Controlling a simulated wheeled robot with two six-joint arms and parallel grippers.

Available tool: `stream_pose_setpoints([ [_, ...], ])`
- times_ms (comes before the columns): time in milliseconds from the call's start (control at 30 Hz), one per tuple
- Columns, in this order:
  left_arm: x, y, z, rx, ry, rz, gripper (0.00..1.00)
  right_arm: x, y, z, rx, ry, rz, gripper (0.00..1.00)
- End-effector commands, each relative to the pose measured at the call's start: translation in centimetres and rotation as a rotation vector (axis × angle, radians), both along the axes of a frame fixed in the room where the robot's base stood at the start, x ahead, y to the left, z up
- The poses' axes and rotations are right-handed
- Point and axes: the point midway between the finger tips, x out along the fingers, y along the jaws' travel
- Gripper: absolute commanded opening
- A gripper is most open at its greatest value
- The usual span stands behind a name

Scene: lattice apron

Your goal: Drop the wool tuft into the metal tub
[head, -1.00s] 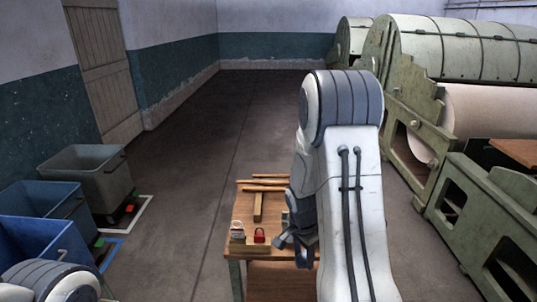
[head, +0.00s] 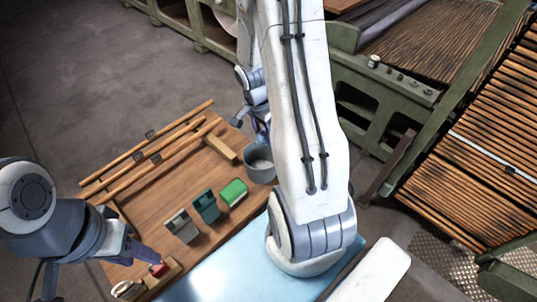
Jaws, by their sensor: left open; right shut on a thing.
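The metal tub (head: 258,176) is a small grey round vessel at the right of the wooden table, partly covered by my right arm. My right gripper (head: 260,128) is just beyond the tub in the head view, mostly hidden behind my own arm. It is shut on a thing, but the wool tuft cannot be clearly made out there. My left gripper (head: 146,256) is open and empty above the near left part of the table, close to a red padlock.
The wooden table (head: 165,205) holds long wooden rods (head: 150,158), a wooden block (head: 220,149), a green box (head: 233,192), a teal bin (head: 206,206), a grey bin (head: 181,226) and the red padlock (head: 158,268). A pale blue surface (head: 215,270) lies nearer. Green machinery (head: 375,125) stands right.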

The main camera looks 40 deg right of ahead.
Motion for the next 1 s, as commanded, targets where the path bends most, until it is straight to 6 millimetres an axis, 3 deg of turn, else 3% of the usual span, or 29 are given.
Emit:
stream_pose_setpoints([
  [533, 0.0, 0.0, -3.8, 0.000, 0.000, 0.000, 0.46, -0.4, -0.5, -5.4, 0.001, 0.001, -0.009, 0.00],
  [900, 0.0, 0.0, -4.0, 0.000, 0.000, 0.000, 0.46, -0.3, -0.4, -5.9, 0.000, 0.000, -0.006, 0.00],
  [933, 0.0, 0.0, -4.0, 0.000, 0.000, 0.000, 0.46, -0.2, -0.3, -5.9, 0.000, 0.000, -0.006, 0.59],
  [1000, 0.0, 0.0, -4.0, 0.000, 0.000, 0.000, 0.46, -0.2, -0.3, -5.9, 0.000, 0.000, -0.006, 0.85],
])
